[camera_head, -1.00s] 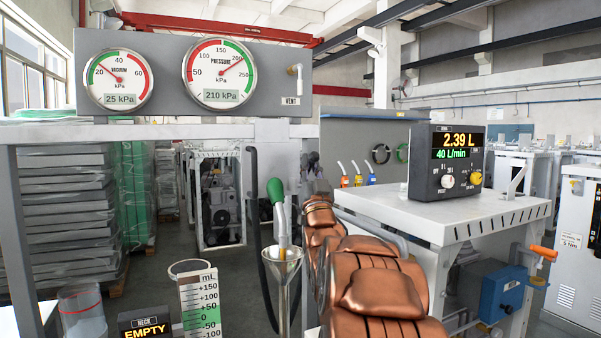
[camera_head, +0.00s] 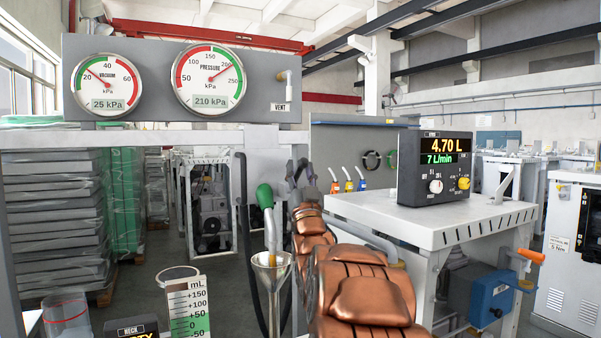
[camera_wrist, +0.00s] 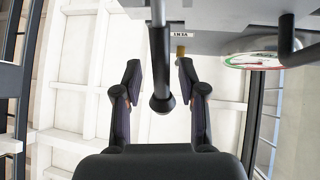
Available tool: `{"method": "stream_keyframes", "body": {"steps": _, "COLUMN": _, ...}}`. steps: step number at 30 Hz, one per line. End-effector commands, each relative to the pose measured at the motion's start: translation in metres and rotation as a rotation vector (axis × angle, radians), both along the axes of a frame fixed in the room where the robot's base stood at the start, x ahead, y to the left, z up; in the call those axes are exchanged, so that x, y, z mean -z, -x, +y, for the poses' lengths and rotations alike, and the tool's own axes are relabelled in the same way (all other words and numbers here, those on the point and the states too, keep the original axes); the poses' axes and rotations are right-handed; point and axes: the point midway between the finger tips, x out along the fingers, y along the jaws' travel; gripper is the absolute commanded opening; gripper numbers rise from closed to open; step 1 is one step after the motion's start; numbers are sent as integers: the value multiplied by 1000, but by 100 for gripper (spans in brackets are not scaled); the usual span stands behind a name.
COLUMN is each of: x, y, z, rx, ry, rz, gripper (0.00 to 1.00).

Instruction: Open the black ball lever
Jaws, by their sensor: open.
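In the wrist view a black lever (camera_wrist: 159,50) with a rounded ball end (camera_wrist: 162,103) hangs from the top of the picture, between my gripper's fingers. My gripper (camera_wrist: 160,75) is open, with one dark finger on each side of the ball and visible gaps to both. In the head view my copper arm reaches away from me, and my gripper (camera_head: 303,172) shows small and dark at its far end, below the gauge panel. I cannot make out the black ball lever clearly in the head view.
The gauge panel (camera_head: 150,85) stands above a white beam. A green-handled nozzle (camera_head: 266,205) rests in a metal funnel (camera_head: 271,268) left of my arm. The white bench (camera_head: 400,215) with a meter (camera_head: 434,165) reading 4.70 L is close on the right.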

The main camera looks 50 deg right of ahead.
Motion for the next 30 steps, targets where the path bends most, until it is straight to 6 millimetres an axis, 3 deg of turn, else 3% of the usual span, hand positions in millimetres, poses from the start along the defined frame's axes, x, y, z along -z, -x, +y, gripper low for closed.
{"method": "stream_keyframes", "body": {"steps": 8, "x": 4, "y": 2, "z": 2, "rx": 0, "ry": -1, "rz": 2, "gripper": 41}}
{"method": "stream_keyframes", "body": {"steps": 30, "x": 67, "y": 50, "z": 41, "rx": 0, "ry": -3, "rz": 3, "gripper": 41}}
